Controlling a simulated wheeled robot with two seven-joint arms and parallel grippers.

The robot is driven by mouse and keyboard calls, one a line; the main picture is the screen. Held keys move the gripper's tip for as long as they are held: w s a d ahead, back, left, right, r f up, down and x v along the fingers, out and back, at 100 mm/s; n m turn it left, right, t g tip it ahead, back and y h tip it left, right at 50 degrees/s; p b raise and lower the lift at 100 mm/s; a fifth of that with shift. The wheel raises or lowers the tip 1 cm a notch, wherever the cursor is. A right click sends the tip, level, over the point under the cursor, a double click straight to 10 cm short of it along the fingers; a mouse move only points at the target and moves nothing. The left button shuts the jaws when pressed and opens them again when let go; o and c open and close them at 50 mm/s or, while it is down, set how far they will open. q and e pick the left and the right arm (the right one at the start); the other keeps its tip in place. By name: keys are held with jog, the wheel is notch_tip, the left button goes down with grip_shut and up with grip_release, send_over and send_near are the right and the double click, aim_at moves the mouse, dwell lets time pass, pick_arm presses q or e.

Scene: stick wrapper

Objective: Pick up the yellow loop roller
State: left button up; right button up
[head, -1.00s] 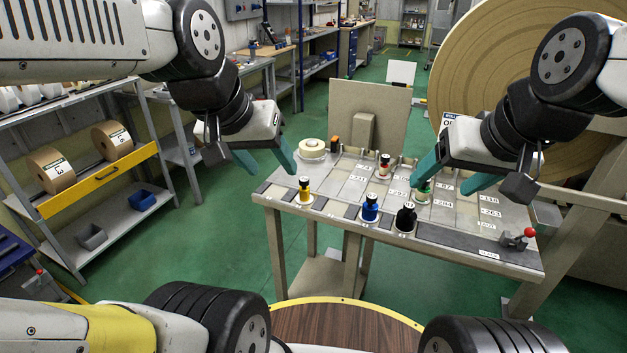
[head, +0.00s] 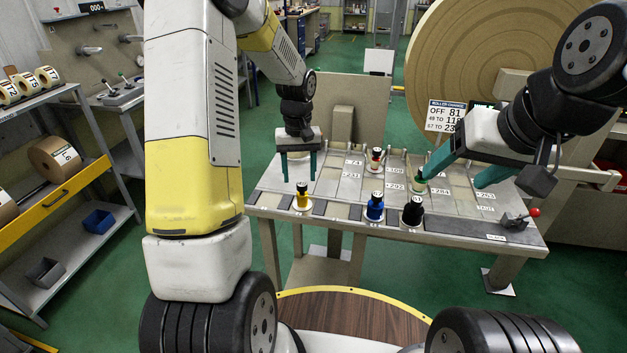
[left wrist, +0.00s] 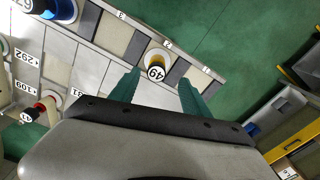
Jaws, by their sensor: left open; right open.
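The yellow loop roller (head: 302,197) stands upright on a white disc at the table's front left corner, with a dark top. In the left wrist view the yellow roller (left wrist: 157,68) shows from above, its top marked 49, ahead of and between the fingertips. My left gripper (head: 299,180) is open, fingers pointing down, above and just behind the roller in the head view. It holds nothing. The left gripper also shows in the left wrist view (left wrist: 159,82). My right gripper (head: 447,180) is open over the table's right part, one finger near a green roller (head: 420,186).
A blue roller (head: 375,207) and a black roller (head: 412,212) stand along the front edge. A red roller (head: 376,160) stands further back. A red-knobbed lever (head: 534,212) is at the right corner. A shelf with large rolls (head: 54,160) stands left.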

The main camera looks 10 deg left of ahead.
aim_at(302, 193)
pick_arm(q)
jog(key=f, duration=0.8)
jog(key=shift+d, duration=0.3)
jog(key=shift+r, duration=0.1)
jog(key=shift+c, duration=0.2)
grip_shut()
